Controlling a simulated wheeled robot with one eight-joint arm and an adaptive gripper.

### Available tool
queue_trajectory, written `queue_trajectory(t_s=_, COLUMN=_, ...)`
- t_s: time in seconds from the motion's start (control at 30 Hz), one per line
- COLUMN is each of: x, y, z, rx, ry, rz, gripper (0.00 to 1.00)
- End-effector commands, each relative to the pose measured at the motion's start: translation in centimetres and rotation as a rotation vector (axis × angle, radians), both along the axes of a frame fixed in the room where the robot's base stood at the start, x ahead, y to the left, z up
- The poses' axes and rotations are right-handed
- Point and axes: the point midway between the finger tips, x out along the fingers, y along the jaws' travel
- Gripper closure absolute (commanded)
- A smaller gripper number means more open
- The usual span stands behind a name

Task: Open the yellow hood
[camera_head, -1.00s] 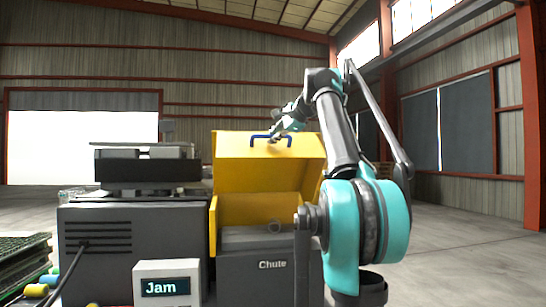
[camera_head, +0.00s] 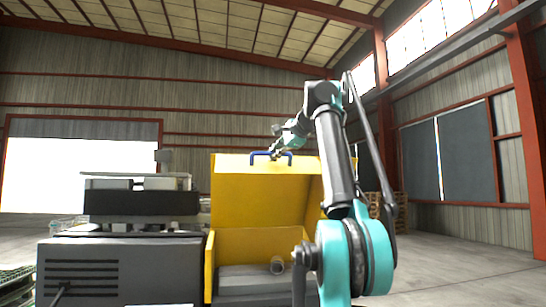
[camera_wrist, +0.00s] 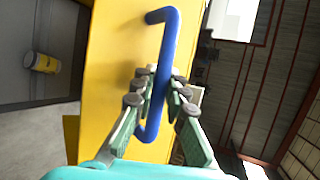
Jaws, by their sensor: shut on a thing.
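The yellow hood (camera_head: 262,189) stands raised over a grey box, its inside facing partly toward me in the head view. A blue handle (camera_head: 258,153) sits at its top edge. My gripper (camera_head: 279,152) is at this handle. In the wrist view my gripper (camera_wrist: 162,88) has its fingers on either side of the blue handle (camera_wrist: 168,45), shut on the bar. The yellow hood panel (camera_wrist: 110,60) lies just behind the fingers.
A dark grey machine (camera_head: 125,268) with a flat device (camera_head: 140,200) on top stands to the left. A small cylinder (camera_head: 277,265) lies in the grey space under the hood; a yellow-labelled cylinder (camera_wrist: 42,62) shows in the wrist view. Open floor (camera_head: 440,265) lies to the right.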

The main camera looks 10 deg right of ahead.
Motion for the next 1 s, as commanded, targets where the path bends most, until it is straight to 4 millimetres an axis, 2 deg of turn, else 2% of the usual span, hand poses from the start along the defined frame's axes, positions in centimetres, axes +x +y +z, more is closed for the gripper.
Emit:
queue_trajectory(t_s=0.07, x=0.0, y=0.0, z=0.0, rx=0.002, ry=0.0, rz=-0.002, gripper=1.0)
queue_trajectory(t_s=0.1, x=0.0, y=0.0, z=0.0, rx=0.002, ry=0.0, rz=-0.002, gripper=0.84)
queue_trajectory(t_s=0.27, x=0.0, y=0.0, z=0.0, rx=0.001, ry=-0.001, rz=-0.001, gripper=0.66)
queue_trajectory(t_s=0.53, x=0.0, y=0.0, z=0.0, rx=0.001, ry=0.0, rz=0.0, gripper=0.66)
queue_trajectory(t_s=0.67, x=-0.7, y=-0.4, z=0.4, rx=0.001, ry=-0.001, rz=-0.001, gripper=0.66)
queue_trajectory(t_s=0.9, x=-4.4, y=-2.0, z=2.2, rx=0.001, ry=-0.001, rz=-0.006, gripper=0.66)
queue_trajectory(t_s=1.0, x=-5.9, y=-2.7, z=2.2, rx=0.001, ry=-0.001, rz=-0.005, gripper=0.66)
